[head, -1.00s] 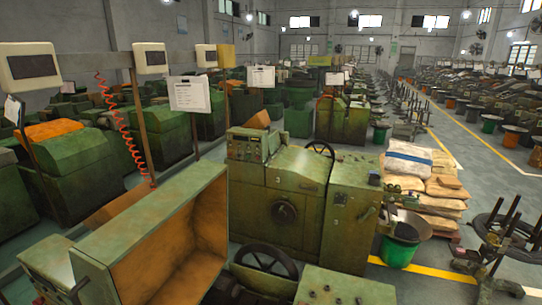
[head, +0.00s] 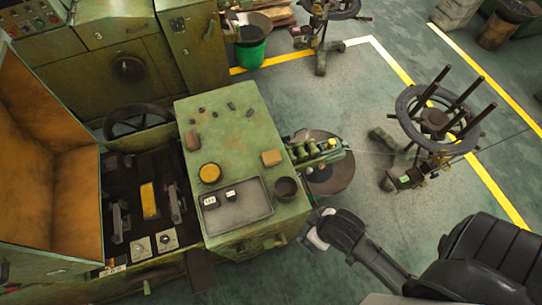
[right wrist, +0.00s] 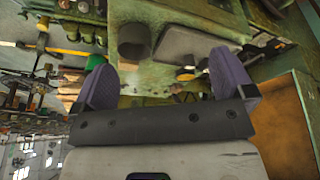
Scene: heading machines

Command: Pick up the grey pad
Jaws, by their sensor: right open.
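A flat grey rectangular pad (head: 245,213), tray-like with a thin rim, lies on the green machine top in the head view. Two small dark-and-white pieces (head: 231,195) lie on it. The grey pad also shows in the right wrist view (right wrist: 188,42), beyond my right gripper (right wrist: 161,58). That gripper has purple fingers spread wide, with nothing held between them. In the head view my right arm comes in from the lower right, and its end (head: 322,230) is off the machine's right edge, apart from the pad. My left gripper is not in view.
A dark cup (head: 286,189) stands beside the pad's right end. An orange-lined open hood (head: 45,165) rises at left. A wire reel stand (head: 435,120) is at right.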

